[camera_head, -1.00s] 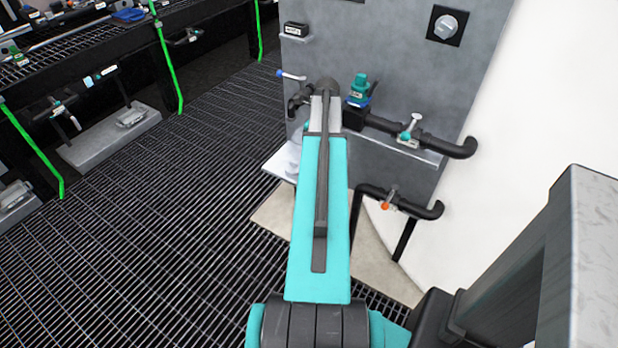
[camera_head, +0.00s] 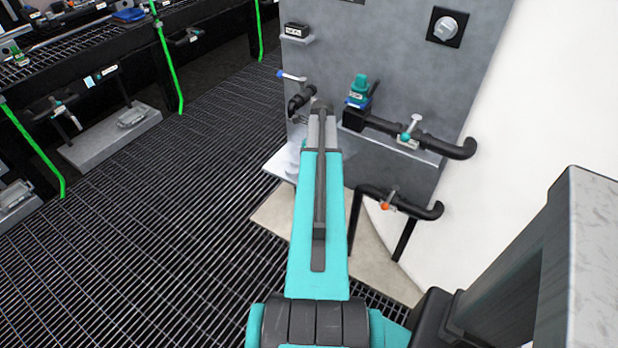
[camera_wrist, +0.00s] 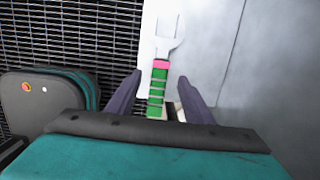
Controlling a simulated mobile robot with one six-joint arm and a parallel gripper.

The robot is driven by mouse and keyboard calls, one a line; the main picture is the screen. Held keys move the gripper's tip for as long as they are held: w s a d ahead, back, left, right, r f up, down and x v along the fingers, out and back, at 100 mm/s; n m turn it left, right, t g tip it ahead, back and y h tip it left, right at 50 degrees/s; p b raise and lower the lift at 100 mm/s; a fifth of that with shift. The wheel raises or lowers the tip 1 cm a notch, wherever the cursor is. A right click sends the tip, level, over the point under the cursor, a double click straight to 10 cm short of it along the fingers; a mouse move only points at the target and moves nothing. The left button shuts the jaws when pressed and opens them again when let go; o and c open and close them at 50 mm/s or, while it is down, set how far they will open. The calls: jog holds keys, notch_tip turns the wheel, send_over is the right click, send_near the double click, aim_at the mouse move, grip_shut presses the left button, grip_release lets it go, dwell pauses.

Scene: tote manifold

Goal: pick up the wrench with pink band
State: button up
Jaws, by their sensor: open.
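The wrench shows in the wrist view, with a grey open-ended head (camera_wrist: 167,42), a pink band (camera_wrist: 160,65) and a green ribbed handle (camera_wrist: 157,88). It lies over a white surface (camera_wrist: 195,25), head pointing away from me. My gripper (camera_wrist: 159,76) is open, with one dark finger on each side of the handle and gaps between. I cannot tell how far the fingers are above or around the handle. The lower end of the handle is hidden by my gripper body. In the head view my arm hides the wrench and my gripper.
A grey panel (camera_head: 400,60) with black pipes (camera_head: 455,148), a teal-topped valve (camera_head: 360,86) and small taps stands ahead. A white shelf (camera_head: 280,165) juts out at its lower left. A grey wall (camera_wrist: 275,80) rises close on the right in the wrist view. Grated floor (camera_head: 170,240) lies left.

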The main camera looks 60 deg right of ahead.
jog(key=shift+w+f, duration=0.1)
jog(key=shift+f, duration=0.35)
jog(key=shift+w+f+p, duration=0.15)
jog(key=shift+f+p, duration=0.1)
jog(key=shift+f, duration=1.05)
jog(key=shift+w+f+p, duration=0.15)
jog(key=shift+f+p, duration=0.1)
jog(key=shift+f, duration=1)
jog(key=shift+d, duration=0.1)
grip_shut()
jog(key=shift+r, duration=0.1)
